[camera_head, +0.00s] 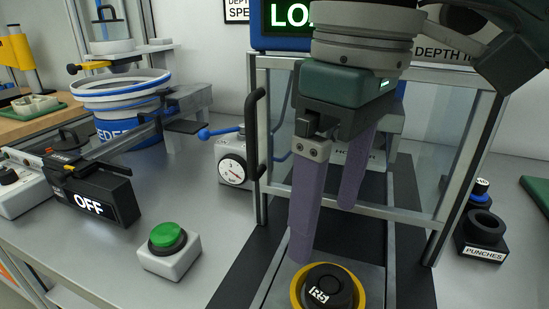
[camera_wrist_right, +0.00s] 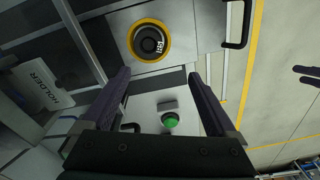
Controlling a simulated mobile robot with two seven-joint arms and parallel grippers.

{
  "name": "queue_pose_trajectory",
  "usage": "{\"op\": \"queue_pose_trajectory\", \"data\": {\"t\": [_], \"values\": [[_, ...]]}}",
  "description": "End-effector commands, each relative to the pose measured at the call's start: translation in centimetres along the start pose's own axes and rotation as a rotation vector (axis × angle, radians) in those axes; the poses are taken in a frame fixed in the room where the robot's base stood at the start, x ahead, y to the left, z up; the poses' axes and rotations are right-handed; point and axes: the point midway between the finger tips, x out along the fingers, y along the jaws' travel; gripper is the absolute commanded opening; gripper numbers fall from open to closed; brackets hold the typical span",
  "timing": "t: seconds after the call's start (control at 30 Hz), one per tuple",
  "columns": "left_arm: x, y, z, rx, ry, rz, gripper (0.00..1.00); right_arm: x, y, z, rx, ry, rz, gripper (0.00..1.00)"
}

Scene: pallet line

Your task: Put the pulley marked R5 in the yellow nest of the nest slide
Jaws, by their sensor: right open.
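The black pulley (camera_head: 328,290) with a white mark that reads R5 lies inside the yellow ring of the nest (camera_head: 297,290), at the bottom of the head view. In the right wrist view the pulley (camera_wrist_right: 149,40) also sits within the yellow nest (camera_wrist_right: 132,40) and looks level. My right gripper (camera_head: 323,235) is open and empty, its purple fingers above and behind the pulley, apart from it. The right wrist view shows both fingertips (camera_wrist_right: 160,73) spread wide. Two small dark fingers, probably my left gripper (camera_wrist_right: 307,75), show at that view's right edge; their opening is unclear.
The slide's clear guard frame with a black handle (camera_head: 256,135) stands behind the nest. A green button (camera_head: 168,239) is left of it, with a black OFF display (camera_head: 97,204) and a blue-and-white feeder bowl (camera_head: 122,101) beyond. A black punches holder (camera_head: 483,243) stands right.

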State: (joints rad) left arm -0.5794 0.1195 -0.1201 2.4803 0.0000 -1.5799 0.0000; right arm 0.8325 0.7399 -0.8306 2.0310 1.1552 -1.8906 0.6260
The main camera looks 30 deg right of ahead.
Motion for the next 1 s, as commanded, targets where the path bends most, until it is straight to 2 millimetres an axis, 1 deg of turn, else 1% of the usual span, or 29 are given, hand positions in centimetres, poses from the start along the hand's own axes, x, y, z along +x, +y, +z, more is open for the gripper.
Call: {"op": "queue_pose_trajectory", "data": {"t": [0.03,0.1,0.2,0.3,0.33,0.43,0.6,0.7,0.83,1.0], "values": [[0.0,0.0,0.0,0.001,0.0,-0.001,0.5,1.5,-1.7,0.2,-0.04,0.021,-0.037,0.93],[0.0,-0.1,0.0,0.003,0.0,-0.002,0.5,3.3,-4.0,0.1,-0.085,0.081,-0.082,0.93],[0.0,-0.1,0.0,0.005,-0.001,-0.004,0.5,5.4,-6.8,0.3,-0.108,0.181,-0.141,0.93],[0.0,-0.1,0.1,0.006,-0.001,-0.005,0.5,6.9,-8.4,1.1,-0.075,0.269,-0.168,0.93],[0.0,-0.2,0.1,0.006,-0.001,-0.005,0.5,7.4,-8.5,1.6,-0.057,0.289,-0.168,0.93],[0.0,-0.2,0.1,0.006,-0.001,-0.005,0.5,8.8,-8.0,3.5,0.026,0.332,-0.133,0.93],[0.0,-0.1,0.1,0.006,-0.001,-0.004,0.5,10.5,-5.2,8.4,0.151,0.312,-0.002,0.93],[0.0,-0.1,0.1,0.004,-0.001,-0.003,0.5,10.9,-3.9,10.7,0.187,0.284,0.061,0.93],[0.0,0.0,0.0,0.0,-0.001,0.0,0.5,11.1,-3.1,12.1,0.204,0.263,0.1,0.93],[0.0,0.1,0.0,-0.005,0.0,0.004,0.5,11.1,-3.0,12.2,0.205,0.261,0.105,0.93]]}}
